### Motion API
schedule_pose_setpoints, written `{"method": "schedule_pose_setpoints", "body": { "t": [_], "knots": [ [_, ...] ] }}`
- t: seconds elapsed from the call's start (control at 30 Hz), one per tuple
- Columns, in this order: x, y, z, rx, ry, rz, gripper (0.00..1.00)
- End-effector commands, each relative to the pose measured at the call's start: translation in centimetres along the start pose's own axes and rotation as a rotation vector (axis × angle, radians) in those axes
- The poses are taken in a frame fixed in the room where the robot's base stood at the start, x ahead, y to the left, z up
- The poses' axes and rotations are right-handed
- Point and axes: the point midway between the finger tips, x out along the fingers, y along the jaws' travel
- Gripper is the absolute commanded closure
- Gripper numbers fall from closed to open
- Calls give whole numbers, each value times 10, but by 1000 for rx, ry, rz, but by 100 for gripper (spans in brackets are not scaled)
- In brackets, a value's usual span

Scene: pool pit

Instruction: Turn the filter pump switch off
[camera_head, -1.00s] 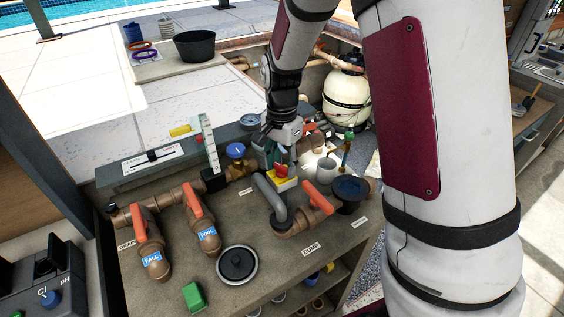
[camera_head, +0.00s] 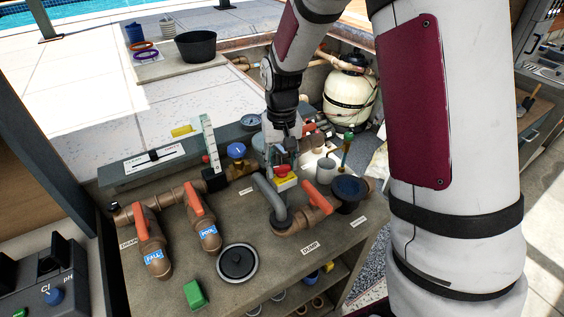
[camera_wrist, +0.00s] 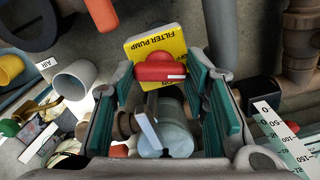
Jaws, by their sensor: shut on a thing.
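The filter pump switch is a red knob (camera_wrist: 160,68) on a yellow plate (camera_wrist: 158,43) lettered FILTER PUMP. In the wrist view the knob lies crosswise between my gripper's (camera_wrist: 162,75) teal-padded fingers, with its white mark at the right end. My gripper is shut on the knob. In the head view the red knob (camera_head: 283,170) and yellow plate (camera_head: 286,184) show just below my gripper (camera_head: 281,158), behind a grey bent pipe. The finger contact is too small to tell there.
Orange-handled valves, POOL (camera_head: 204,220) and FALL (camera_head: 149,240), stand left on the counter. The DUMP valve handle (camera_head: 317,198) is close at the right. A black round lid (camera_head: 238,263) lies in front.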

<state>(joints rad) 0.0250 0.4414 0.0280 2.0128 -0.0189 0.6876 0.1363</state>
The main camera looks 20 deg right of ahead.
Motion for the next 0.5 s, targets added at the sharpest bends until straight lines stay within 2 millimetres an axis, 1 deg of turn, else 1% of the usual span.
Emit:
{"method": "schedule_pose_setpoints", "body": {
  "t": [0.2, 0.5],
  "knots": [
    [0, 0, 0, -160, 1, -1, 86],
    [0, 0, 0, -295, 1, 0, 86]
  ]
}}
